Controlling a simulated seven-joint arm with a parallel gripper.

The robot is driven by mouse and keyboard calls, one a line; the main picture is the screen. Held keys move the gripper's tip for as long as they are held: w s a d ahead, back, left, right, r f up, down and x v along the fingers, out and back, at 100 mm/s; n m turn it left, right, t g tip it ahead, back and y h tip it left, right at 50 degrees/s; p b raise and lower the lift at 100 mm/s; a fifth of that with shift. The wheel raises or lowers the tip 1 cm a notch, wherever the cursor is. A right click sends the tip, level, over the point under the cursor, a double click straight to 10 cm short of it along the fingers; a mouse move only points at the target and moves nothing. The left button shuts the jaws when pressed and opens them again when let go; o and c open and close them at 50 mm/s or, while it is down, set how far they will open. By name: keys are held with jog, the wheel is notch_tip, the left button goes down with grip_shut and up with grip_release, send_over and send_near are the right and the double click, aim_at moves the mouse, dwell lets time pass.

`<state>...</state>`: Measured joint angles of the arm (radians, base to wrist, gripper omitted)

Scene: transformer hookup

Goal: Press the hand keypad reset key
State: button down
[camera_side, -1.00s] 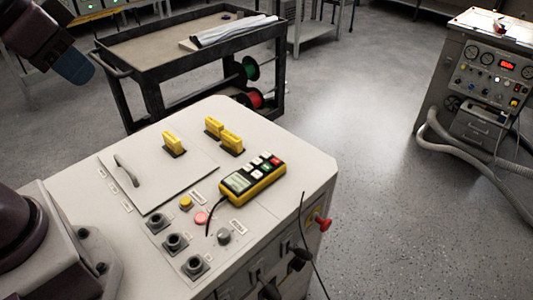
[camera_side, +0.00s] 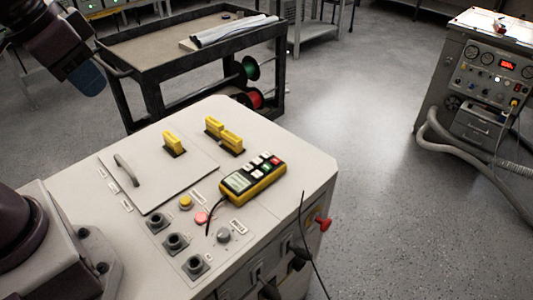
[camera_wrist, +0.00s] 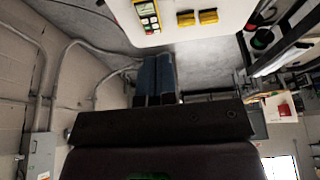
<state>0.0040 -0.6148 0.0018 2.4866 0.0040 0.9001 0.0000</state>
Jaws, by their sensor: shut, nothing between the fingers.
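The hand keypad (camera_side: 253,181) is yellow and black with a pale screen and several white, red and green keys. It lies on the light console top (camera_side: 285,215), with a black cable from its lower left end. The key labels are too small to read, so I cannot tell which is the reset key. My gripper (camera_side: 90,80) has blue fingers and hangs at the upper left, well apart from the keypad. In the wrist view my gripper (camera_wrist: 155,78) shows its fingers together and empty. The keypad (camera_wrist: 147,14) is partly cut off at the top edge there.
Yellow blocks (camera_side: 173,140) stand on the console left of and behind the keypad. A handle (camera_side: 126,170), black sockets (camera_side: 176,242) and a red button (camera_side: 201,217) are nearby. A dark cart (camera_side: 170,45) stands behind. A test bench (camera_side: 490,75) is at far right.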

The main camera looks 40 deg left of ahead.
jog(key=w+a+f+m+y, duration=0.25)
jog(key=w+f, duration=0.55)
jog(key=w, duration=0.5)
jog(key=m+t+h, duration=0.4)
jog(key=m+h, duration=0.2)
jog(key=m, duration=0.6)
send_over(266, 156)
notch_tip(266, 156, down, 10)
jog(key=shift+f+n, duration=0.15)
jog(key=shift+n, duration=0.2)
jog(key=shift+f, duration=4.35)
jog(key=shift+f, duration=0.4)
